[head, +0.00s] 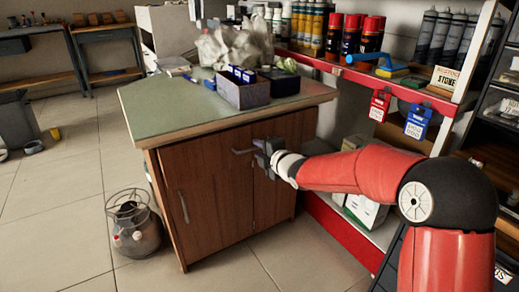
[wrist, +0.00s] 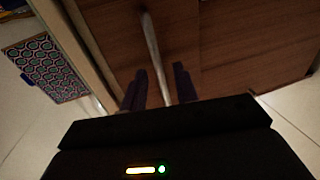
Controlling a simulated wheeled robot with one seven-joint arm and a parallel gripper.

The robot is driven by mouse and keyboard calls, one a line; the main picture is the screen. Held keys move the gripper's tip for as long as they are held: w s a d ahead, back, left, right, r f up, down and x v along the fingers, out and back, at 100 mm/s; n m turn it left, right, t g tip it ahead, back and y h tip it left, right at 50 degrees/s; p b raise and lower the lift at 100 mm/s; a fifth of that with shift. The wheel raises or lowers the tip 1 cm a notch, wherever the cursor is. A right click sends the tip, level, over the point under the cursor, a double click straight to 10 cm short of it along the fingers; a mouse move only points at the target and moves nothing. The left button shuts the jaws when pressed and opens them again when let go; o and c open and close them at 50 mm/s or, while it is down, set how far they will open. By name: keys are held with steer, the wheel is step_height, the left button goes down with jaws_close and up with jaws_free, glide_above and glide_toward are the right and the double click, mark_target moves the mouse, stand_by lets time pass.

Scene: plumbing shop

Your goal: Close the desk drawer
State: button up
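The brown wooden desk (head: 205,185) with a green top stands in the middle of the head view. Its drawer front (head: 205,153) is under the top edge and has a metal bar handle (head: 243,151). How far the drawer stands out is hard to tell. My gripper (head: 265,152) is at the right part of this front, beside the handle. In the wrist view, my gripper's two dark fingers (wrist: 161,88) are apart, with a metal bar handle (wrist: 151,40) running between them. Whether they touch it is unclear.
A lower door handle (head: 183,206) is on the desk front. A dark box (head: 243,92) and a plastic bag stand on the top. A gas-bottle-like container (head: 135,228) is on the floor at left. Red-edged shelves (head: 345,228) stand close at right. Floor in front is clear.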

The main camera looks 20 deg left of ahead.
steer(key=shift+w+a+f, duration=0.1)
steer(key=shift+w+a, duration=0.25)
steer(key=shift+a, duration=0.05)
steer(key=shift+c, duration=0.3)
jaws_close()
